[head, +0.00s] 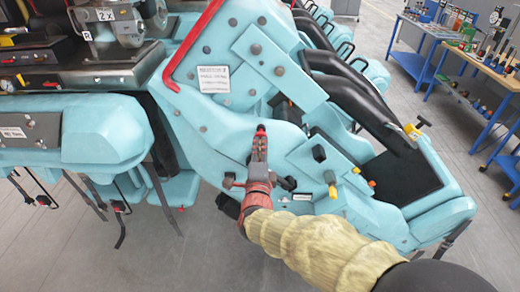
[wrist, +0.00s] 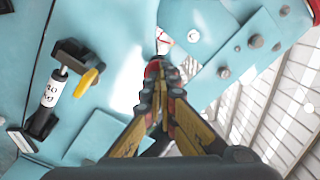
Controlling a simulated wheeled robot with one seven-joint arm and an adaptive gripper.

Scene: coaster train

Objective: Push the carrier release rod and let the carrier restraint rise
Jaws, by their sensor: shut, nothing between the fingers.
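My gripper (head: 260,143) is shut, with its fingertips at the teal side panel of the coaster carrier (head: 225,125). A small red-ended part (head: 261,129), perhaps the release rod, shows right at the fingertips; I cannot tell whether they touch it. In the wrist view the closed fingers (wrist: 164,75) point at the teal surface, with a bit of red (wrist: 152,68) beside the tips. The black padded restraint bars (head: 345,85) lie down over the seat at the right. The fingers hide most of the rod area.
A red bar (head: 192,45) edges the upper panel, beside a white label (head: 213,79). Yellow-ended levers (head: 331,188) stick out right of my gripper. Another teal carrier (head: 100,130) is at the left. Blue workbenches (head: 480,65) with tools stand at the back right.

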